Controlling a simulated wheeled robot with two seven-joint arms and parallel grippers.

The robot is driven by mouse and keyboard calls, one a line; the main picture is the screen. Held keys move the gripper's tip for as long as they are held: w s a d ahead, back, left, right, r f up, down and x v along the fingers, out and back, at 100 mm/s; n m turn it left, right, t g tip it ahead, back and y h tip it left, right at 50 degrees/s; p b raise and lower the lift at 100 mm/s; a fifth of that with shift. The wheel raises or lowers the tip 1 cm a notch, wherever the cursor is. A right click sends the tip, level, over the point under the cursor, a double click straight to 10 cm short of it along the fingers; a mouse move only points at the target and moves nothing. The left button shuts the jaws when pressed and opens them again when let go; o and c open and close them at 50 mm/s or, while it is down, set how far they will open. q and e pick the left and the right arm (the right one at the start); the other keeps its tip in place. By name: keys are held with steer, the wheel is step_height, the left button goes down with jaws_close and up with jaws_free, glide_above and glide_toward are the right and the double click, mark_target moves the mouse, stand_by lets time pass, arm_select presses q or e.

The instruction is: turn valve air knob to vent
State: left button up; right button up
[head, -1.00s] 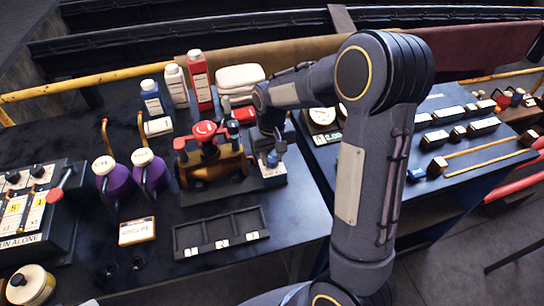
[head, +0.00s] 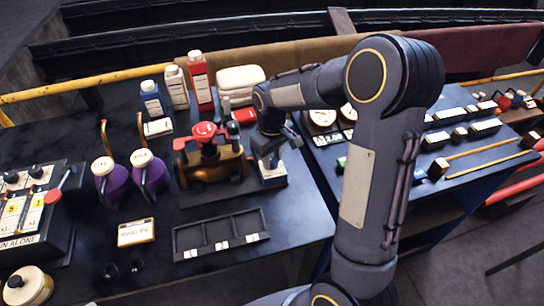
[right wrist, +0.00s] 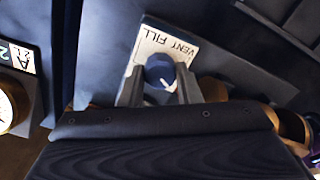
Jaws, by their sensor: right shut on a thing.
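The valve air knob (right wrist: 160,72) is dark blue with a white pointer mark. In the right wrist view it sits in front of a white plate (right wrist: 171,46) lettered VENT and FILL. The pointer mark slants to the lower right of that picture, away from the lettering. My right gripper (right wrist: 160,80) is shut on the knob, one finger on each side. In the head view, my right gripper (head: 268,153) hides the knob, above the white-faced valve block (head: 273,176). My left gripper is not in view.
A brass fixture with a red handwheel (head: 205,131) stands just left of my right gripper. An empty compartment tray (head: 220,233) lies in front. Purple jugs (head: 149,172), bottles (head: 200,80) and a gauge panel (head: 320,119) are around it.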

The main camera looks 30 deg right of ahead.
mark_target(272, 159)
steer(key=o, duration=1)
steer(key=shift+c, duration=0.2)
step_height(272, 159, up, 8)
steer(key=shift+f, duration=0.25)
steer(key=shift+r, duration=0.2)
steer(key=shift+s+r, duration=0.15)
steer(key=shift+s, duration=0.05)
steer(key=s+a+r+m+t+y, duration=0.1)
steer(key=s+a+m+t+y, duration=0.1)
steer(key=s, duration=0.9)
steer(key=s+a+r+m+t+y, duration=0.1)
steer(key=s+a, duration=0.4)
steer(key=s, duration=0.6)
steer(key=m+t, duration=0.1)
steer(key=t, duration=0.1)
steer(key=shift+a+m+t+y, duration=0.15)
steer(key=shift+m+t+y, duration=0.15)
steer(key=shift+y, duration=0.1)
